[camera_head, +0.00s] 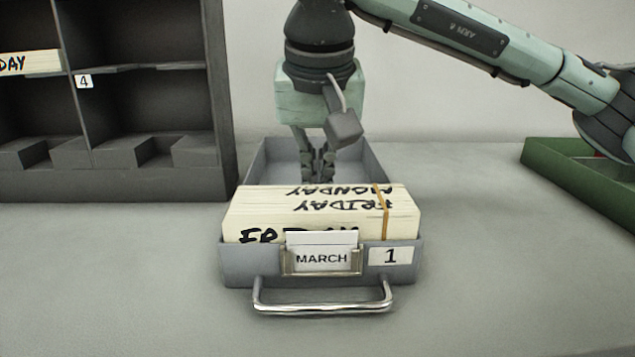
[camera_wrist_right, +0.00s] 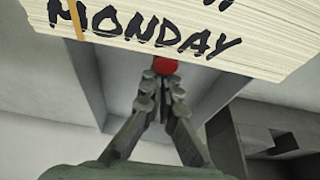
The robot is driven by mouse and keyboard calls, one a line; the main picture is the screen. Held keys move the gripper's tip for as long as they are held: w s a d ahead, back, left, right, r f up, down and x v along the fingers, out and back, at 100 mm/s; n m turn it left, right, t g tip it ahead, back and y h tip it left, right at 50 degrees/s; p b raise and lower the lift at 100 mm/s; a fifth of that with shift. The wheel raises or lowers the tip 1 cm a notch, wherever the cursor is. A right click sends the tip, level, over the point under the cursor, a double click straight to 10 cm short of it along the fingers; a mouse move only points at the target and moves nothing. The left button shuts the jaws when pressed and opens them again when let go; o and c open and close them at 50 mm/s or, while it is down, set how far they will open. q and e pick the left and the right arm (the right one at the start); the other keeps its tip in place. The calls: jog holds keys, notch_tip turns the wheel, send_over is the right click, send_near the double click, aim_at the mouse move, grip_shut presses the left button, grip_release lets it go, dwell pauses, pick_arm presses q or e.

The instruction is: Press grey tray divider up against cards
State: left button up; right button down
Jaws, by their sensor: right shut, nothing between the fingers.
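A grey card tray (camera_head: 240,270) stands on the table, with a metal handle and labels reading MARCH and 1. A thick block of cream cards (camera_head: 260,205) fills its front part, lettered FRIDAY and MONDAY on top. My right gripper (camera_head: 318,176) points down into the tray's rear part, behind the cards. In the wrist view its fingers (camera_wrist_right: 163,85) are shut and empty, close to the MONDAY end of the cards (camera_wrist_right: 190,30). A red round thing (camera_wrist_right: 165,65) shows at the fingertips. I cannot make out the grey divider; the cards and fingers may hide it. My left gripper is out of view.
A dark shelf with compartments (camera_head: 150,175) stands at the left, one holding cards (camera_head: 35,62). A green tray (camera_head: 575,175) is at the right edge. The table (camera_head: 480,260) is clear around the grey tray's front and right side.

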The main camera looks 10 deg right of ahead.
jog(key=p+v, duration=0.5)
jog(key=v, duration=0.4)
jog(key=shift+w, duration=0.1)
